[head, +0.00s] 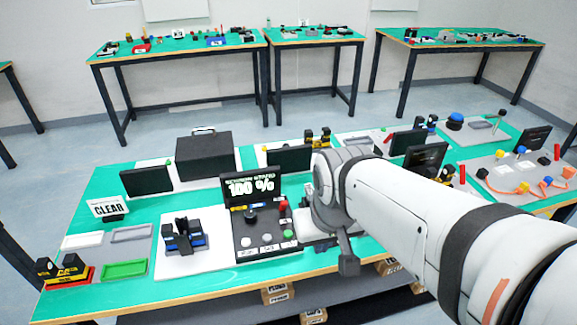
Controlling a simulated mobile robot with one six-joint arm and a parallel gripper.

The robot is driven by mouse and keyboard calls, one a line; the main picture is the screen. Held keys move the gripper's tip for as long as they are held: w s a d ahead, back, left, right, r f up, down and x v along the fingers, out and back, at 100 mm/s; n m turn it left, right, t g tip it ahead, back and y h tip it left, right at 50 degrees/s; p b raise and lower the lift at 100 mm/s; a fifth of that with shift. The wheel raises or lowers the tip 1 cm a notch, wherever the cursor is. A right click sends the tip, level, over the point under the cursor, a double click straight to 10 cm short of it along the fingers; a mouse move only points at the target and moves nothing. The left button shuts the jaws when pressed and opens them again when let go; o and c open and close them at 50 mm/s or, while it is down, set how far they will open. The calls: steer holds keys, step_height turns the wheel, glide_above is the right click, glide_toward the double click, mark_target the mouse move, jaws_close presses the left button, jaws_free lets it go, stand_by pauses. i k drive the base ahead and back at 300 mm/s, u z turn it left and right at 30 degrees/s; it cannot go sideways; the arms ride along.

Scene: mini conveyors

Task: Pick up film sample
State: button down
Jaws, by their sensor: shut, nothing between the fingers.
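I cannot pick out the film sample for sure at this size. My white arm reaches in from the right, and my gripper (348,264) points down near the front edge of the green table (215,283). The gripper looks small and dark, with no object visible in it. It is just right of the black control panel (262,232), whose screen (251,187) reads 100 %. My arm hides part of the station behind the gripper. A black and blue fixture (183,237) stands on a white plate left of the panel.
White, grey and green trays (123,269) lie at the left, beside a yellow and black device (68,270) and a CLEAR sign (109,207). A black box (204,154) and dark monitors stand behind. Cluttered stations continue right. Bare green surface shows along the front left.

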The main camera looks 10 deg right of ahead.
mark_target(308, 189)
steer(key=u, duration=0.9)
steer(key=k, duration=0.7)
steer(key=z, duration=0.85)
steer(key=i, duration=1)
